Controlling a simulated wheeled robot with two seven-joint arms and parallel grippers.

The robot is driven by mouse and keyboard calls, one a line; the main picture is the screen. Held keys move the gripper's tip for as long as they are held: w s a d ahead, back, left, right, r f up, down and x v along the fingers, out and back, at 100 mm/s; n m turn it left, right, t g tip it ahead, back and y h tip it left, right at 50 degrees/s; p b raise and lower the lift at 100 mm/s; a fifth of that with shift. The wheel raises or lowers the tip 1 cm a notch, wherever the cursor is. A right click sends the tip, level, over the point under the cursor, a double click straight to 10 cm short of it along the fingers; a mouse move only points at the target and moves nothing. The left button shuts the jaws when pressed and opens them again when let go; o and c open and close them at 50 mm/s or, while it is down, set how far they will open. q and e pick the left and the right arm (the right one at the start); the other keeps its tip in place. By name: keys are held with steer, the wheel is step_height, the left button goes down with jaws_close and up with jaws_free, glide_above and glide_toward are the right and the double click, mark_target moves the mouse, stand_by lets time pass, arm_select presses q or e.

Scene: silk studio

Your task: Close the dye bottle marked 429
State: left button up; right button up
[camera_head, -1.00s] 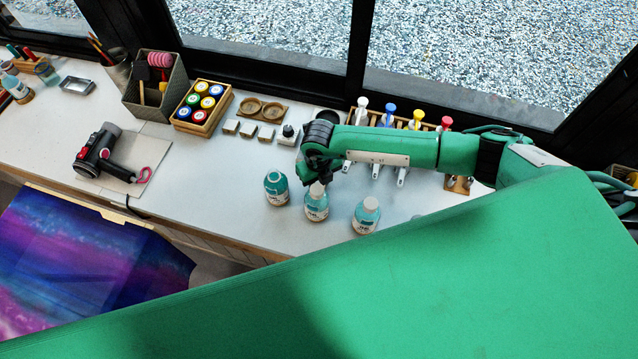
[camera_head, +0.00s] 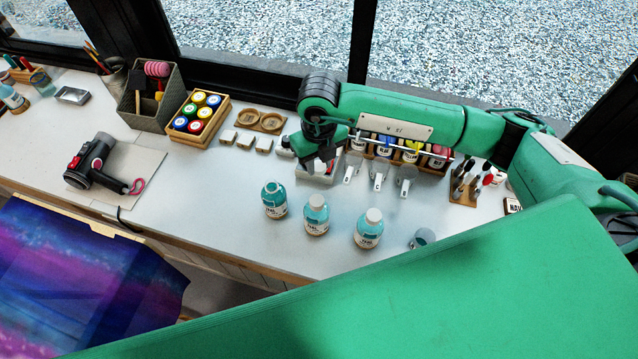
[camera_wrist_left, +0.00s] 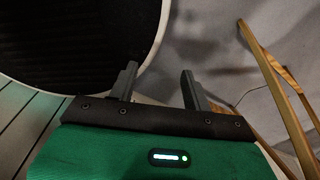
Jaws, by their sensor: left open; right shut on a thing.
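Three teal dye bottles stand upright in a row on the bench: left (camera_head: 275,202), middle (camera_head: 316,219) and right (camera_head: 368,234). The middle and right bottles have pale caps on top; the left one shows a teal neck without a pale cap. The numbers on their labels are too small to read. My right gripper (camera_head: 322,163) is behind the row, above the bench and apart from the bottles. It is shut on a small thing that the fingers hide. My left gripper (camera_wrist_left: 158,82) is open and empty in the left wrist view, away from the bottles.
Behind my right gripper is a rack of coloured bottles (camera_head: 411,152). White blocks (camera_head: 245,141), a wooden box of coloured jars (camera_head: 199,112) and a hair dryer (camera_head: 100,165) lie further left. A small grey cup (camera_head: 423,238) is right of the bottles.

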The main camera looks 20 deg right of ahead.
mark_target(319, 166)
step_height(319, 166, up, 6)
steer(key=shift+b, duration=0.6)
